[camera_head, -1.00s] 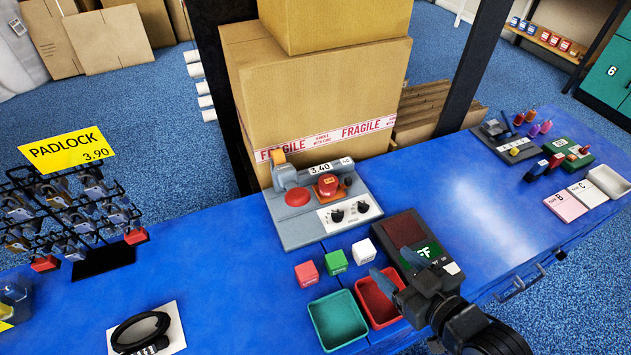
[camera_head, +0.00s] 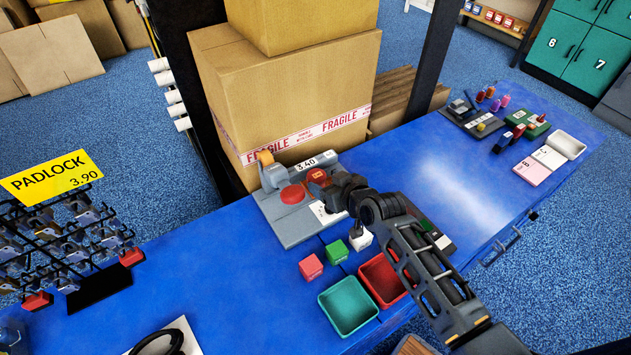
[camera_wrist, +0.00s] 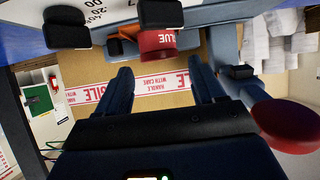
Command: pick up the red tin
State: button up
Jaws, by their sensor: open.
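The red tin (camera_head: 317,176) stands on the grey machine (camera_head: 291,227) by its 3.40 label. My gripper hides part of it in the head view. In the wrist view the red tin (camera_wrist: 158,40), with white letters reading GLUE, appears upside down near the top. My gripper (camera_head: 328,190) is over the machine, close to the tin. In the wrist view the fingers of my gripper (camera_wrist: 162,78) are spread with nothing between them. The tin is beyond the fingertips, roughly centred across the gap, and no contact shows.
A red dome button (camera_head: 293,194) is beside the tin; it looms in the wrist view (camera_wrist: 290,122). Black knobs (camera_wrist: 66,28) are near the fingers. A FRAGILE carton (camera_head: 290,100) stands behind. Cubes, a green tray (camera_head: 348,333) and a red tray (camera_head: 367,281) are in front.

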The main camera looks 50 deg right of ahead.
aim_at(318, 177)
jog(key=b+x, duration=0.2)
jog(key=x, duration=0.2)
jog(key=shift+w+d+f, duration=0.1)
jog(key=shift+w+d, duration=0.05)
jog(key=shift+w, duration=0.1)
jog(key=shift+c, duration=0.3)
jog(key=c, duration=0.9)
jog(key=shift+r, duration=0.2)
